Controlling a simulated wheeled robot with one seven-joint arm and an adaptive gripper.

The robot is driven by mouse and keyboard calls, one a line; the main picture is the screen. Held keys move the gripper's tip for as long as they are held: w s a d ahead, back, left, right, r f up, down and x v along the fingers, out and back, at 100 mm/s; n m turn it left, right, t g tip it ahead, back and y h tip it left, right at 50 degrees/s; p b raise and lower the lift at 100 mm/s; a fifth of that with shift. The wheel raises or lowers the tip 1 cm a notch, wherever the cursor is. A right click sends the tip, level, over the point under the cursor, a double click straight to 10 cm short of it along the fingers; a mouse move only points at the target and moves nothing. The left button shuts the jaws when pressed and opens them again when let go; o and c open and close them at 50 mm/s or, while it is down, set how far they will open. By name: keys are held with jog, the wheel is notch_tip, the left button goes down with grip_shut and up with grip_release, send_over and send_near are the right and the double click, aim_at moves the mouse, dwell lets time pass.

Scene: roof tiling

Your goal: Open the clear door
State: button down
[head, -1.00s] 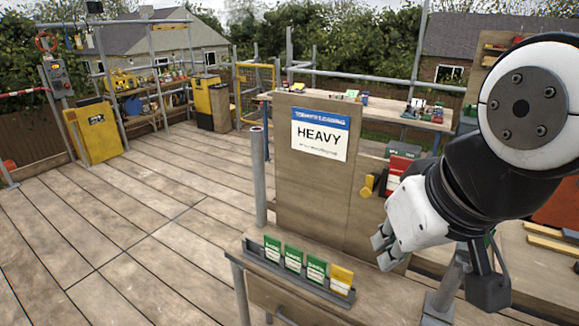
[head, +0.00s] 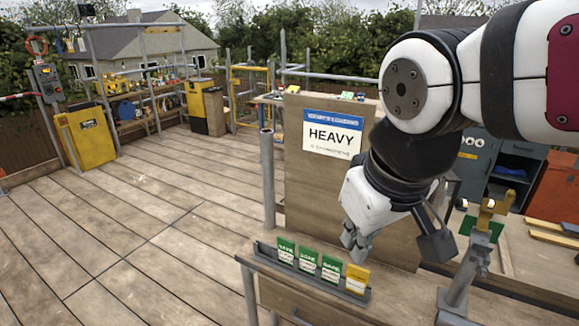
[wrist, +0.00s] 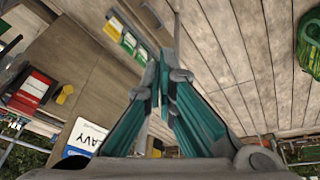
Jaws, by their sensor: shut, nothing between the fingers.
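I cannot pick out a clear door in either view. A blue-grey cabinet (head: 540,160) stands at the right of the head view. Its dark inside and shelves show, and part of it is behind my arm. My gripper (head: 355,247) hangs in front of the board marked HEAVY (head: 325,205), above the bench and just behind the row of cards. In the wrist view my gripper (wrist: 163,62) has its teal fingers together at the tips, with nothing between them. I cannot tell whether it touches the board.
A grey holder (head: 300,275) with green and yellow cards stands on the near bench. A grey post (head: 268,185) rises left of the board. A metal stand with a brass-coloured top (head: 487,215) is right of my gripper. The plank floor (head: 120,230) at left is clear.

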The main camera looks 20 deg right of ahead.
jog(key=w+d+f+n+g+h+b, duration=0.1)
jog(key=w+d+f+n+g+h, duration=0.2)
jog(key=w+d+f+g, duration=0.35)
jog(key=n+g+h+b, duration=0.3)
jog(key=n+g+h, duration=0.2)
jog(key=n+h, duration=0.6)
send_near(449, 202)
jog(key=s+d+p, duration=0.1)
jog(key=d+m+h+p, duration=0.1)
jog(key=d, duration=0.1)
jog(key=s+d+f+m+p, duration=0.1)
jog(key=d+p, duration=0.1)
jog(key=shift+s+h, duration=0.3)
jog(key=shift+s+d+f, duration=0.1)
jog(key=shift+s+d, duration=0.1)
jog(key=shift+d, duration=0.45)
